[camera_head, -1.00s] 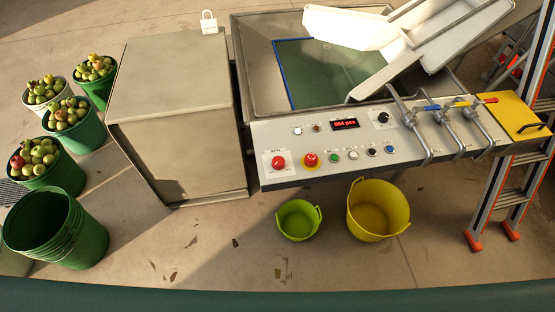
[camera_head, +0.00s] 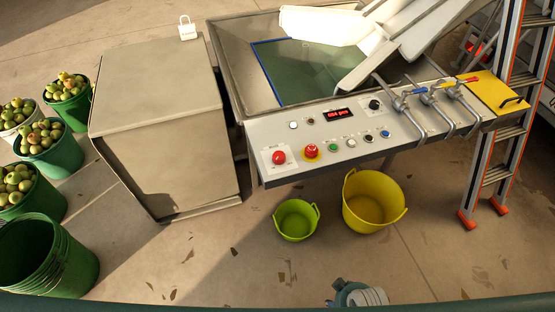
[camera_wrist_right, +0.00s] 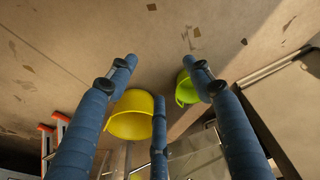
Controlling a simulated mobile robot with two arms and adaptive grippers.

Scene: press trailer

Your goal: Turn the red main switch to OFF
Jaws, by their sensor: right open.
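A control panel (camera_head: 400,140) runs along the front of the machine. At its left end a round red knob (camera_head: 278,157) sits on a white plate. Beside it on the right is a second red control (camera_head: 311,151) on a yellow disc. The labels are too small to read, so I cannot tell either control's setting. Part of my right arm's end (camera_head: 355,294) shows at the bottom edge, well below the panel and apart from it. In the right wrist view my right gripper (camera_wrist_right: 157,75) has its blue fingers spread and empty. My left gripper is not in view.
A green tub (camera_head: 296,221) and a yellow tub (camera_head: 374,201) stand on the floor below the panel. A grey cabinet (camera_head: 160,100) stands left of it. Valve handles (camera_head: 430,95) and a ladder (camera_head: 500,150) are at the right.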

